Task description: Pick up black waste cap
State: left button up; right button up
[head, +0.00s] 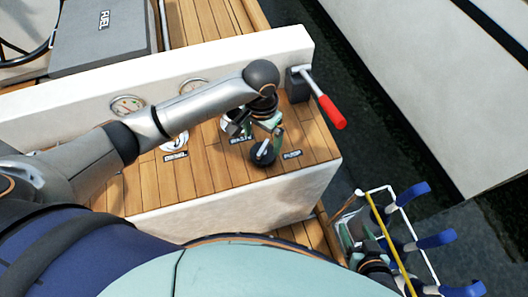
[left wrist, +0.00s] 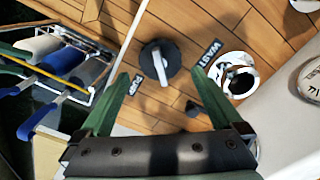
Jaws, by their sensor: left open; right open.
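A round black cap (head: 263,153) with a raised grey bar sits on the teak top, between the WASTE and PUMP labels. In the left wrist view the cap (left wrist: 160,64) shows ahead, between the fingers. My left gripper (head: 266,140) is open above it, its green fingers apart on either side in view, not visibly touching it. A white-rimmed deck fitting (left wrist: 235,74) with a dark middle lies beside the WASTE label (left wrist: 210,53). In the head view my left gripper partly hides that fitting.
A grey lever with a red handle (head: 330,113) stands at the box's back right. A white wire rack (head: 405,222) with blue-ended fenders is at the lower right. Gauges (head: 127,105) line the white back wall. The PUMP label (head: 292,154) lies right of the cap.

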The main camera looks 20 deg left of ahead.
aim_at(263, 147)
pick_arm(q)
jog(key=f, duration=0.7)
jog(key=shift+w+f+b, duration=0.2)
jog(key=shift+f+b, duration=0.1)
jog(key=shift+f, duration=0.05)
jog(key=c, duration=1.2)
